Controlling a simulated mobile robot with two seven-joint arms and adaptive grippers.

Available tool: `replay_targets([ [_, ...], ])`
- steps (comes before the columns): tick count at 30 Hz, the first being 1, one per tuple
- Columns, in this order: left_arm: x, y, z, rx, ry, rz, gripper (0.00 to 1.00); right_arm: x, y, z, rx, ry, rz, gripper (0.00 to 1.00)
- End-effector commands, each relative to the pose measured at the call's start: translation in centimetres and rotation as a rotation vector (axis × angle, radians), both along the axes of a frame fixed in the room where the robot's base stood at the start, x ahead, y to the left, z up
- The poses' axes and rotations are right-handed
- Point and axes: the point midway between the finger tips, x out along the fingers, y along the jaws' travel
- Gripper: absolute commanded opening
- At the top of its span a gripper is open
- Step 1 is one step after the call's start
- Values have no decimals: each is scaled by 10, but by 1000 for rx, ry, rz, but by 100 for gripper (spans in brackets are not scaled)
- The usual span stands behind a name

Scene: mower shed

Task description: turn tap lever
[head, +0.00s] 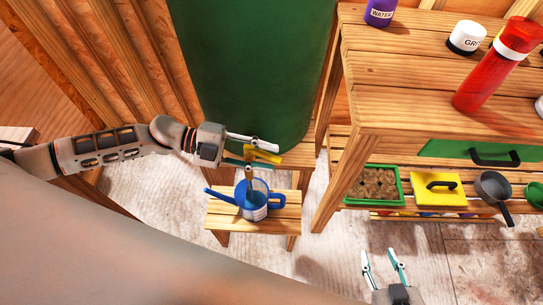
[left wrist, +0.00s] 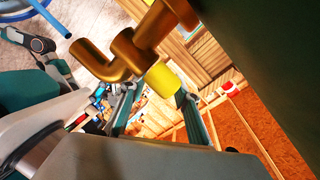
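The yellow tap lever (head: 262,154) sits on a brass tap (head: 249,173) at the front of the green barrel (head: 255,70). My left gripper (head: 266,152) is open at the lever, one finger on each side of it. In the left wrist view the yellow lever (left wrist: 162,80) shows between the spread fingertips, and the brass tap (left wrist: 122,60) is beside it. I cannot tell whether either finger touches the lever. My right gripper (head: 385,263) is open and empty at the bottom, well away from the tap.
A blue watering can (head: 254,207) stands below the tap on a small wooden stool (head: 280,219). Floor is clear between stool and right gripper.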

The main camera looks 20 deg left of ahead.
Motion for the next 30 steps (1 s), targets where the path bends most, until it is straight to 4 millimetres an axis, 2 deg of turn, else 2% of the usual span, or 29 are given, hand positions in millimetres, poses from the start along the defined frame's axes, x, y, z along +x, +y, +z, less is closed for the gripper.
replay_targets([
  [6,-9,45,8,4,3,2,31,1,0,1,-1,-2,1,40],
  [13,-17,82,17,3,2,2,31,1,0,1,-1,-3,2,40],
  [18,-19,93,20,0,2,1,31,1,0,1,-1,-3,2,40],
  [27,-19,96,21,1,0,1,31,1,0,1,-1,-3,2,40],
  [28,-19,95,21,1,0,1,26,1,0,1,-1,-3,2,40],
  [30,-18,93,22,-5,0,6,8,2,0,2,-1,-6,2,40],
])
